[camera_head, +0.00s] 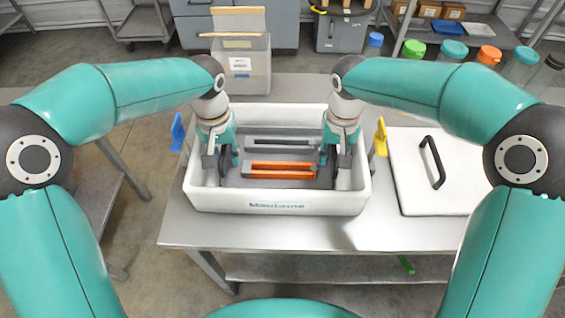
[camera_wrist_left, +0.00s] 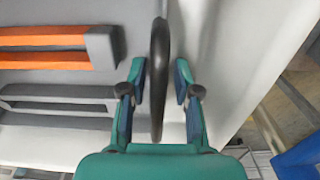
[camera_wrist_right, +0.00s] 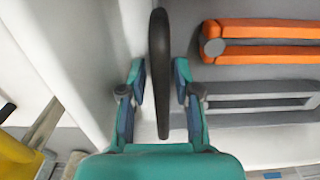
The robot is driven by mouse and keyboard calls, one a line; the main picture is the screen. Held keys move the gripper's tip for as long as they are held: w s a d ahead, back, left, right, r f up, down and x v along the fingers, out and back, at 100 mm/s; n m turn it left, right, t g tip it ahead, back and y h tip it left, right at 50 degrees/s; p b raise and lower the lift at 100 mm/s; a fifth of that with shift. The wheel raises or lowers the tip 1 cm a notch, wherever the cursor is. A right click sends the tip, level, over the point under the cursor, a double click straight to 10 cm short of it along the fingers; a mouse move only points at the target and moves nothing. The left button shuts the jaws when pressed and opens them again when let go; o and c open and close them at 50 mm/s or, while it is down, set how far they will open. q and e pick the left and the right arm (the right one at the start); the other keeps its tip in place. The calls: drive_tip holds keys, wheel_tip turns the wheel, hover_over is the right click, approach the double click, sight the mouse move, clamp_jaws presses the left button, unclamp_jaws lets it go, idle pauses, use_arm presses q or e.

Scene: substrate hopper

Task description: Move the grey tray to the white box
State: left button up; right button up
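The white box (camera_head: 275,207), with lettering on its front, stands on the metal table. Inside it is a grey tray-like floor (camera_head: 235,183); I cannot make out its whole rim. It carries a grey piece with orange bars (camera_head: 280,169) and a plain grey slotted piece (camera_head: 283,145). My left gripper (camera_head: 222,165) is inside the box at the left, its fingers apart around an upright black handle (camera_wrist_left: 158,65). My right gripper (camera_head: 332,165) is at the right end, its fingers apart around another black handle (camera_wrist_right: 158,65). Gaps show between fingers and handles.
A white lid with a black handle (camera_head: 420,190) lies right of the box. A blue tab (camera_head: 177,132) and a yellow tab (camera_head: 380,137) stand at its sides. A grey container (camera_head: 240,65) is behind. Several coloured-lid jars (camera_head: 488,57) stand at the back right.

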use_arm(q)
wheel_tip(320, 180, up, 12)
drive_tip(key=shift+f, duration=0.15)
use_arm(e)
drive_tip(key=shift+r, duration=0.35)
wheel_tip(320, 180, up, 10)
drive_tip(key=shift+w, duration=0.1)
drive_tip(key=shift+r, duration=0.65)
